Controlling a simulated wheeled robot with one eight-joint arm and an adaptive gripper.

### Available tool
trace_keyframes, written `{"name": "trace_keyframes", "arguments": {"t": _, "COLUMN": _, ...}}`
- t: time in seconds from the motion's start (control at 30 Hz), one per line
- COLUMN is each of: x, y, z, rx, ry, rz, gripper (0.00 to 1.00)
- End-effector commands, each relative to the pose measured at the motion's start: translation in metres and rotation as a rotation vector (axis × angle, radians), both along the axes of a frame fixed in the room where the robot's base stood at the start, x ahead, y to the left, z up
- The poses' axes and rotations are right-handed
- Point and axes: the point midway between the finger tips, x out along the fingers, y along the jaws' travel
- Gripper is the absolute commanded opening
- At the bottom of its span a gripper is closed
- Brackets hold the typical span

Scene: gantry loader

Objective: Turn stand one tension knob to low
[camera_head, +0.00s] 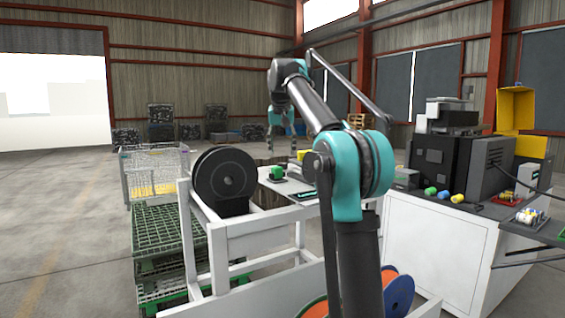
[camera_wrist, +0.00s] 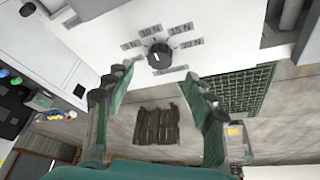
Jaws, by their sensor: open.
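A round black knob (camera_wrist: 159,56) sits on a white panel (camera_wrist: 105,45) in the wrist view. Grey label plates surround it; their small text is hard to read, and I cannot tell clearly which label it points to. My gripper (camera_wrist: 157,84) is open, its two fingers apart below the knob in the picture, with nothing between them. In the head view my gripper (camera_head: 281,148) hangs beyond the white stand (camera_head: 260,243), which carries a black spool (camera_head: 226,178). The knob cannot be made out in the head view.
A white cabinet (camera_head: 437,245) with black machines stands at right. Green crates (camera_head: 160,228) and a wire cart (camera_head: 150,172) are at left. Blue and orange spools (camera_head: 398,292) sit low in front. Open floor (camera_head: 50,220) lies at far left.

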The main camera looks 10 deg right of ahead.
Motion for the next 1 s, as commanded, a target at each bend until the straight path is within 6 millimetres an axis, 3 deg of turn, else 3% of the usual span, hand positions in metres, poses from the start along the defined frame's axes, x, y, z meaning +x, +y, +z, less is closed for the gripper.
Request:
{"name": "trace_keyframes", "arguments": {"t": 0.3, "x": 0.018, "y": -0.004, "z": -0.044, "rx": 0.000, "ry": 0.000, "rz": -0.001, "gripper": 0.55}}
{"name": "trace_keyframes", "arguments": {"t": 0.73, "x": 0.022, "y": -0.005, "z": -0.054, "rx": 0.000, "ry": 0.000, "rz": -0.001, "gripper": 0.55}}
{"name": "trace_keyframes", "arguments": {"t": 1.0, "x": 0.022, "y": -0.005, "z": -0.054, "rx": 0.000, "ry": 0.000, "rz": 0.000, "gripper": 0.23}}
